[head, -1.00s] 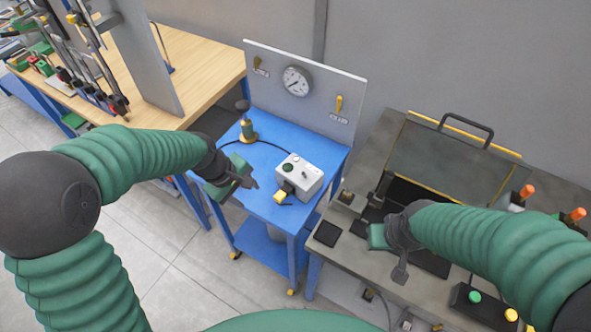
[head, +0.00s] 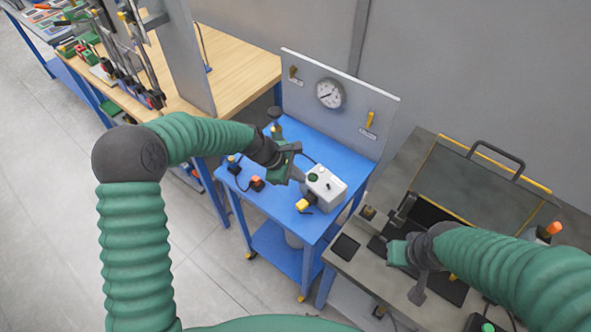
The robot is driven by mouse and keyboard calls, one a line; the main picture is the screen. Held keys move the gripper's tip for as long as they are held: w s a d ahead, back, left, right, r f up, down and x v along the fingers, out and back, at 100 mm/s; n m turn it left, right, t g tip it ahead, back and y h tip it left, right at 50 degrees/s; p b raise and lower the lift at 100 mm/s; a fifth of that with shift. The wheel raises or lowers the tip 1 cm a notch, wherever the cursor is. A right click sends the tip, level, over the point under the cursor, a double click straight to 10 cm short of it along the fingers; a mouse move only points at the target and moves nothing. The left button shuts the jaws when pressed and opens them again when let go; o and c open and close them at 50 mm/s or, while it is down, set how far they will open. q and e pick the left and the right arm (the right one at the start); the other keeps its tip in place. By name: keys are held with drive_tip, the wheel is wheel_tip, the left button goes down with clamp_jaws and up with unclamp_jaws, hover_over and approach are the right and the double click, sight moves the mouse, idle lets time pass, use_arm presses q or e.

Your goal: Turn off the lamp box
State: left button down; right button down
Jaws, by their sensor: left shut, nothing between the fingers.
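The lamp box (head: 328,190) is a small white-grey box on the blue table. It has a dark green round part and a small switch on its top. My left gripper (head: 297,177) is shut and empty, just left of the box. Its fingers look very near the box's left edge, but I cannot tell if they touch it.
A panel with a gauge (head: 330,93) and a yellow lever (head: 371,119) stands behind. A wooden bench (head: 240,75) is at back left.

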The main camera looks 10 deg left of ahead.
sight(325, 188)
use_arm(q)
drive_tip(key=x, duration=0.3)
drive_tip(key=shift+d+f+p, duration=0.25)
drive_tip(key=shift+f+p, duration=0.05)
drive_tip(key=shift+p, duration=0.05)
drive_tip(key=shift+d+r+p, duration=0.15)
drive_tip(key=shift+d+p, duration=0.2)
drive_tip(key=shift+d, duration=0.25)
drive_tip(key=shift+d+r+p, duration=0.15)
drive_tip(key=shift+d+p, duration=0.15)
drive_tip(key=shift+d, duration=0.35)
drive_tip(key=shift+s+d, duration=0.15)
drive_tip(key=shift+d, duration=0.6)
drive_tip(key=shift+a+r+p, duration=0.1)
drive_tip(key=shift+r+p, duration=0.1)
drive_tip(key=shift+p, duration=0.35)
drive_tip(key=shift+g, duration=0.3)
drive_tip(key=shift+y+p, duration=0.3)
drive_tip(key=shift+p, duration=0.05)
drive_tip(key=shift+w+d+r+g+y+p, duration=0.15)
drive_tip(key=shift+w+d+g+y+p, duration=0.2)
drive_tip(key=shift+g+p, duration=0.3)
